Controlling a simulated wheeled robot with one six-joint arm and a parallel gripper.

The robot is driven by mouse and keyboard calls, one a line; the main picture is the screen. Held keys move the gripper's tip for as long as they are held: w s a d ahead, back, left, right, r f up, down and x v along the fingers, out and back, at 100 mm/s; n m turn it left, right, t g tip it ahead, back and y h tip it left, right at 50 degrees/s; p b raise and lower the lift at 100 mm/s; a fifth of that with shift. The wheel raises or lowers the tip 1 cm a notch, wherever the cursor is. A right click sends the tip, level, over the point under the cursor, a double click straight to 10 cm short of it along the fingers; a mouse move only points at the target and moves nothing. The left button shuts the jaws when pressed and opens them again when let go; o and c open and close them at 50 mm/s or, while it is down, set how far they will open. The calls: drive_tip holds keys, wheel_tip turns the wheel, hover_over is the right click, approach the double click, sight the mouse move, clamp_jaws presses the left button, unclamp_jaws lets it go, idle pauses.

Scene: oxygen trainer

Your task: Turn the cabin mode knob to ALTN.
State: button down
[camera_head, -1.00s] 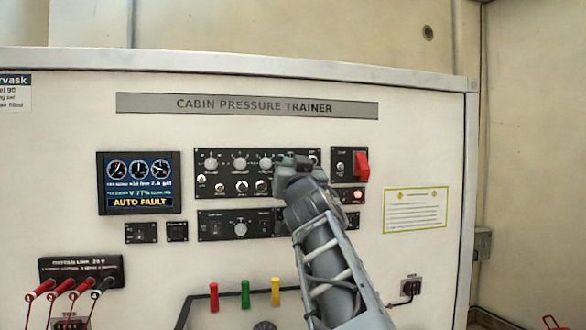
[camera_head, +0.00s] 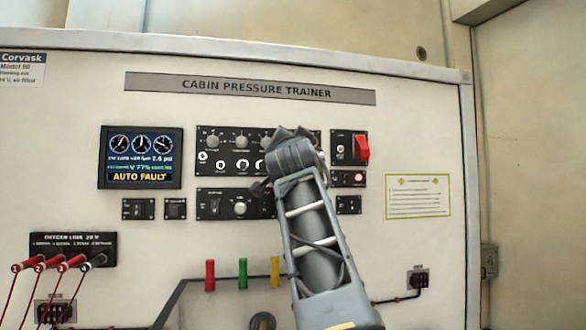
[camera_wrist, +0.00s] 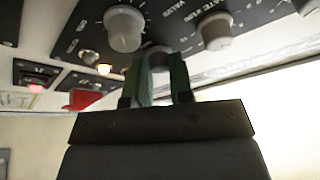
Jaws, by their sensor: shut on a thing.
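My gripper (camera_head: 290,138) is at the right part of the upper black control panel (camera_head: 203,173) in the head view and covers what lies behind it. In the wrist view its two green fingers (camera_wrist: 160,78) are shut around a small round grey knob (camera_wrist: 158,57). I take this to be the cabin mode knob, but its label and pointer are hidden or too blurred to read. Larger grey knobs stand beside it, one to the left (camera_wrist: 124,30) and one to the right (camera_wrist: 215,32). The screen (camera_head: 140,157) reads AUTO FAULT.
A red guarded switch (camera_head: 361,147) sits just right of my gripper; it also shows in the wrist view (camera_wrist: 84,99). A lower panel (camera_head: 205,204) has a centre knob (camera_head: 239,208). Red, green and yellow handles (camera_head: 243,273) stand below, left of my arm.

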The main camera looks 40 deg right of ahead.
drive_tip(key=shift+w+a+m+g+h, duration=0.1)
drive_tip(key=shift+m+g+h, duration=0.4)
drive_tip(key=shift+m, duration=1.05)
drive_tip(key=shift+a+m+g+h, duration=0.1)
drive_tip(key=shift+m+g, duration=0.7)
drive_tip(key=shift+m, duration=1.15)
drive_tip(key=c, duration=1)
unclamp_jaws()
drive_tip(key=shift+r, duration=0.1)
